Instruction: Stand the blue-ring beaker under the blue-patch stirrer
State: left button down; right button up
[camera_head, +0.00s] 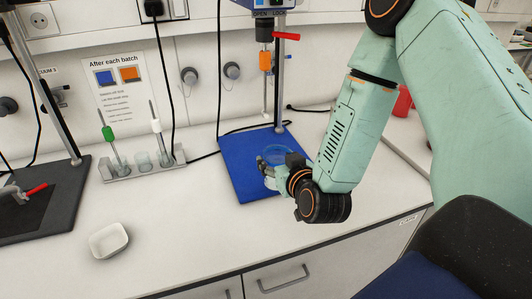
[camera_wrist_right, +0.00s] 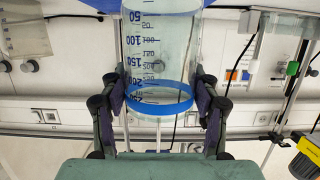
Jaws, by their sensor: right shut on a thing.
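The blue-ring beaker (camera_head: 276,155) is clear, with a blue band near its rim and printed volume marks. In the right wrist view the beaker (camera_wrist_right: 160,60) sits between the fingers of my right gripper (camera_wrist_right: 160,108), which is shut on it. In the head view my right gripper (camera_head: 284,172) holds it over the blue mat (camera_head: 240,165); I cannot tell whether its base touches. The stirrer (camera_head: 264,3) stands behind, its blue front partly cut off by the top edge. Its thin shaft, with an orange piece (camera_head: 265,61), hangs above the mat, behind the beaker. My left gripper is out of view.
A white dish (camera_head: 108,240) lies at the front left. A rack (camera_head: 145,167) with green- and white-handled rods stands behind it. A dark stand base (camera_head: 55,205) is at the far left. A red object (camera_head: 402,101) is behind my arm. The front middle of the bench is clear.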

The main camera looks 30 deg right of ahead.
jog(key=x, duration=0.5)
jog(key=r+x, duration=0.1)
jog(key=x, duration=0.2)
jog(key=shift+w+a+f, duration=0.1)
jog(key=shift+w, duration=0.2)
jog(key=shift+f, duration=0.4)
jog(key=shift+w+d+f, duration=0.25)
jog(key=shift+d+f, duration=0.1)
jog(key=shift+f, duration=0.25)
jog(key=shift+s+a, duration=0.25)
jog(key=shift+a, duration=0.05)
jog(key=o, duration=1.1)
jog(key=shift+c, duration=0.2)
jog(key=o, duration=0.4)
jog(key=shift+w+d+f, duration=0.15)
jog(key=shift+d+f, duration=0.05)
jog(key=shift+c, duration=0.2)
